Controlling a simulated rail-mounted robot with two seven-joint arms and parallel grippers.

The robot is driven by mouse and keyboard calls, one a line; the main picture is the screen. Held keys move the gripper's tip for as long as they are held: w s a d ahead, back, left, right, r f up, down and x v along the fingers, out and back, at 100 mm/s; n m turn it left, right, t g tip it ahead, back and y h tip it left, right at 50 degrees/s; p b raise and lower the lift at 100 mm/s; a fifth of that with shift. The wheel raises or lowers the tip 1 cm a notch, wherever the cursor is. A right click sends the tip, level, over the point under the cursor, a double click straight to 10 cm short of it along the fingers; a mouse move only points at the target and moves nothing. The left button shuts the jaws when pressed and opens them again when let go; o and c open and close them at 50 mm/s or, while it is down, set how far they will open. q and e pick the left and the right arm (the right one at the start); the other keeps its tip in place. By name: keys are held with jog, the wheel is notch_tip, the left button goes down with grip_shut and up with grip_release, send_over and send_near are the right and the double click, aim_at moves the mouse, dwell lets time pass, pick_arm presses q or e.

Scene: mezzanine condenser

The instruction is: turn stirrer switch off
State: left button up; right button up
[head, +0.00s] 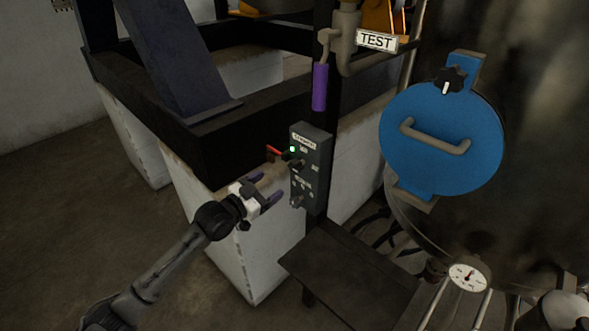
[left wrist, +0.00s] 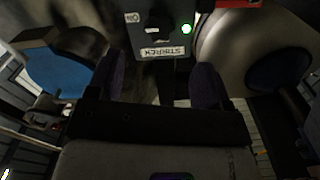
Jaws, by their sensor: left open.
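The grey stirrer control box (head: 312,180) is on the dark post, with a white label at its top. Its green lamp (head: 292,149) is lit, and a dark switch knob (head: 297,163) sits just below the lamp. My left gripper (head: 267,188) is open and empty, to the left of the box and apart from it, with its purple fingers pointing toward it. In the left wrist view, the box (left wrist: 150,38) appears upside down beyond and between the two open fingers (left wrist: 161,82), with its label and green lamp (left wrist: 187,29). My right gripper is not in view.
A dark beam frame (head: 205,150) on white blocks stands behind and left of the box. A dark bench (head: 340,275) lies below it. A large metal tank with a blue round hatch (head: 440,165) is at right. A purple-handled valve (head: 320,87) hangs above.

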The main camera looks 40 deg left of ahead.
aim_at(292, 170)
pick_arm(q)
jog(key=w, duration=0.7)
jog(key=w+d, duration=0.1)
jog(key=w, duration=0.2)
jog(key=shift+w+b, duration=0.3)
jog(key=shift+w, duration=0.05)
jog(key=shift+c, duration=1.4)
jog(key=c, duration=0.6)
jog(key=shift+c, duration=0.2)
